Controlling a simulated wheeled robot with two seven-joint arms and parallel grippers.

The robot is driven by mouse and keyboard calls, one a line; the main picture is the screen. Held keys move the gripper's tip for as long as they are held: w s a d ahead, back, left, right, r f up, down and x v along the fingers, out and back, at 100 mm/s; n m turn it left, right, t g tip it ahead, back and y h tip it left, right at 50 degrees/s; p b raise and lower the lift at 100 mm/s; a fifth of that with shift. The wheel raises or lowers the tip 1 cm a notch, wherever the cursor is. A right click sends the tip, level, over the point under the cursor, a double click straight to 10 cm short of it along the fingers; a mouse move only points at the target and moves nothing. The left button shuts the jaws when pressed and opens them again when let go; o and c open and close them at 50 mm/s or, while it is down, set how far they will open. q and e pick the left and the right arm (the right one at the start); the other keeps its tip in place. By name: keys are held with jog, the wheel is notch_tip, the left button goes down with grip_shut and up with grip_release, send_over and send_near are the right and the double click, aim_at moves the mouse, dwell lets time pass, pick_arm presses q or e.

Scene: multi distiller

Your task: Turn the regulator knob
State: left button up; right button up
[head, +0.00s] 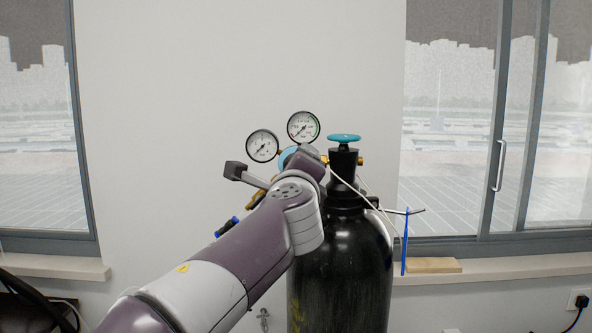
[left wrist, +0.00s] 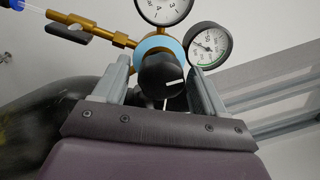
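The black regulator knob (left wrist: 162,76), with a white mark, shows in the left wrist view in front of a light blue ring (left wrist: 152,44). My left gripper (left wrist: 159,68) is open, with one finger on each side of the knob. Small gaps seem to show between the fingers and the knob; contact is hard to tell. In the head view my left gripper (head: 307,163) is at the regulator, and my wrist hides the knob. Two round gauges (head: 303,127) (head: 262,146) sit above it. My right gripper is in neither view.
A black gas cylinder (head: 352,265) with a teal handwheel (head: 344,138) stands right of my left arm. A brass outlet with a dark lever (left wrist: 68,33) and a blue-ended hose (left wrist: 27,6) lies left of the knob. Windows flank the white wall.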

pick_arm(q)
jog(key=s+b, duration=0.3)
jog(key=s, duration=0.9)
jog(key=shift+s+a+f, duration=0.2)
jog(key=shift+s+f, duration=0.15)
jog(key=shift+f, duration=0.05)
